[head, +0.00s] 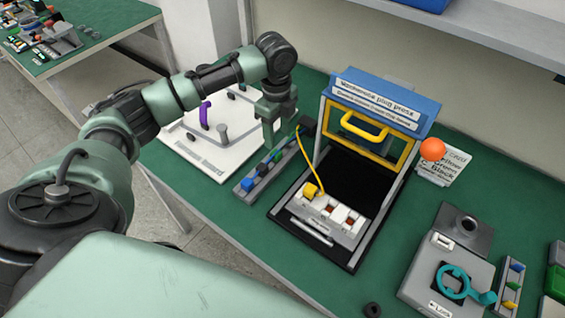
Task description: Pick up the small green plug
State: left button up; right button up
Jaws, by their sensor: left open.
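A narrow grey rack (240,189) stands on the green bench left of the press and holds a row of small plugs. A blue plug (247,184) is at its near end. A small plug that looks dark green (278,156) is farther along; its colour is hard to tell. My left gripper (273,143) points down above the far part of this rack, close to that plug. It is open, and I see nothing held. Whether its fingers are around the plug cannot be told. My right gripper is not in view.
The press (382,98) with a yellow handle stands right of the rack, and a yellow cable arcs to its socket block (335,221). A white board (204,160) with a purple hook is at left. Another plug rack (504,289) and a grey fixture (447,273) are at right.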

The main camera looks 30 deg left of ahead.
aim_at(276, 152)
pick_arm(q)
jog(key=f, duration=0.1)
jog(key=f+p, duration=0.1)
jog(key=f, duration=0.1)
jog(key=shift+s+a+f, duration=0.15)
jog(key=shift+a+f, duration=0.05)
jog(key=shift+a, duration=0.15)
jog(key=f, duration=0.3)
jog(key=shift+s+d+f, duration=0.1)
jog(key=shift+d, duration=0.1)
jog(key=shift+f, duration=0.25)
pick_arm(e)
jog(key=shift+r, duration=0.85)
pick_arm(q)
grip_shut()
